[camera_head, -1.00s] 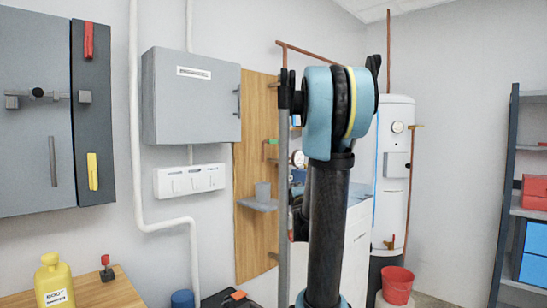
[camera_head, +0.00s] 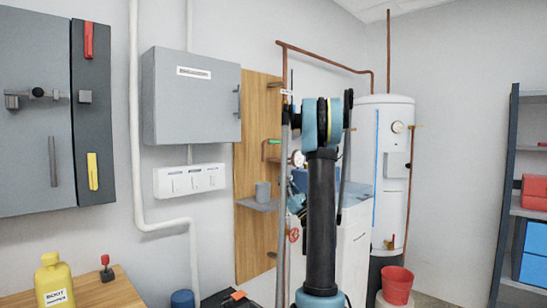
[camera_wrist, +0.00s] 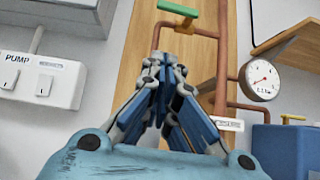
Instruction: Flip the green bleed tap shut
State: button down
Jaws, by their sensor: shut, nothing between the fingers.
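The green bleed tap (camera_wrist: 196,16) is at the top of the wrist view, on a copper branch that leaves a vertical copper pipe (camera_wrist: 223,60). In the head view the tap (camera_head: 273,141) is a small green bar on the wooden panel. My gripper (camera_wrist: 165,60) is shut and empty, its fingers together just below the tap in the wrist picture. I cannot tell whether the tips touch the branch. In the head view my arm hides most of the gripper.
A round gauge (camera_wrist: 261,79) sits right of the pipe, with a blue box (camera_wrist: 285,150) below it. The PUMP switch panel (camera_wrist: 36,78) is at left.

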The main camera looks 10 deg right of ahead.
aim_at(273, 141)
jog(key=shift+r, duration=0.1)
jog(key=s+d+r+x, duration=0.1)
jog(key=r+x, duration=0.1)
jog(key=x, duration=1)
jog(key=shift+r, duration=0.2)
jog(key=shift+s+d+m+h, duration=0.1)
jog(key=shift+d+m+h, duration=0.05)
jog(key=shift+m+h, duration=0.2)
